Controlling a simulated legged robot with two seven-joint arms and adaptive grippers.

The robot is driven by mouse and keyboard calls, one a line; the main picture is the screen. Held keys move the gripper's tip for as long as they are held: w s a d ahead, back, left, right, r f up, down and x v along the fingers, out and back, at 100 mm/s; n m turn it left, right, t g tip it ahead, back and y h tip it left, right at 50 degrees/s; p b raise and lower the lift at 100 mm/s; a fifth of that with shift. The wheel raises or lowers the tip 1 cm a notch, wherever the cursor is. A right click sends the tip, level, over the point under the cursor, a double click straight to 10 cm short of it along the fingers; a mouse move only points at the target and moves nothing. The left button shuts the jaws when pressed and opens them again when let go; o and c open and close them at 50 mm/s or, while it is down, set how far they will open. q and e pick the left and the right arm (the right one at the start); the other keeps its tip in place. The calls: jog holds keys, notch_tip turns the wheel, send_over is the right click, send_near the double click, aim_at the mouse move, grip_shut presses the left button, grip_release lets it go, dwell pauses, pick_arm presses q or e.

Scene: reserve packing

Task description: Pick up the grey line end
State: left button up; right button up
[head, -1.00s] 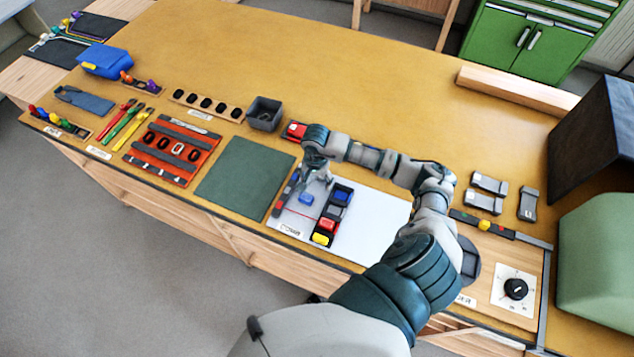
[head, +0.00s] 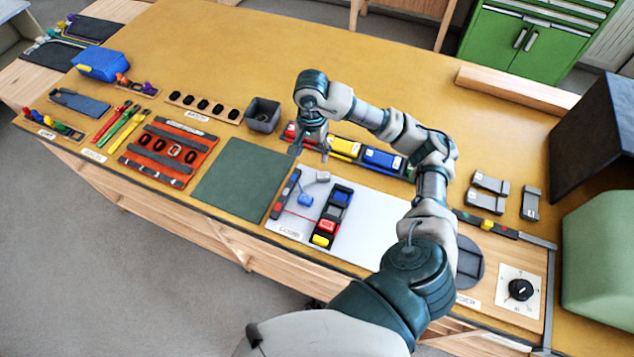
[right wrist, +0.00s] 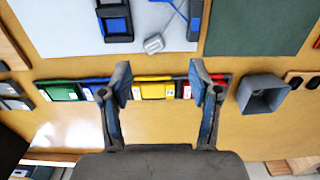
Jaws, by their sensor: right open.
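The grey line end (head: 322,177) is a small grey block lying on the white board (head: 375,222), near the board's far edge. In the right wrist view the grey line end (right wrist: 154,43) shows a thin blue line beside it. A blue block (head: 305,200) lies just in front of it. My right gripper (head: 311,152) is open and empty, above the table just beyond the board. Its spread fingers (right wrist: 160,78) show in the right wrist view, with the grey end ahead of them and apart from them. My left gripper is not in view.
A black rack (head: 340,213) with blue, red and yellow blocks stands on the board. A row of coloured boxes (head: 345,147) lies behind the board, under the gripper. A grey open bin (head: 263,115) and a green mat (head: 243,178) are to the left. The table's far middle is clear.

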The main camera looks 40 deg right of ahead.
jog(key=d+m+p, duration=0.1)
jog(key=m, duration=0.4)
jog(key=m+p, duration=0.3)
jog(key=m, duration=0.5)
send_over(326, 174)
notch_tip(326, 174, down, 11)
jog(key=shift+a+f, duration=0.35)
jog(key=shift+f, duration=0.25)
jog(key=f, duration=0.1)
jog(key=f+p, duration=0.1)
jog(key=f, duration=0.2)
jog(key=shift+s+d+f+p, duration=0.1)
jog(key=shift+d+f+p, duration=0.1)
jog(key=shift+d+p, duration=0.2)
jog(key=shift+d+f, duration=0.1)
jog(key=shift+f, duration=0.15)
jog(key=shift+d, duration=0.15)
jog(key=c, duration=0.8)
jog(key=shift+a, duration=0.25)
jog(key=c, duration=0.3)
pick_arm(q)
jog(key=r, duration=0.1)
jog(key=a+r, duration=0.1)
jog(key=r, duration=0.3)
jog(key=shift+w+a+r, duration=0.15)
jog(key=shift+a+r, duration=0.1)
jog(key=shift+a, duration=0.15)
pick_arm(e)
jog(key=shift+a+r, duration=0.1)
jog(key=shift+c, duration=0.2)
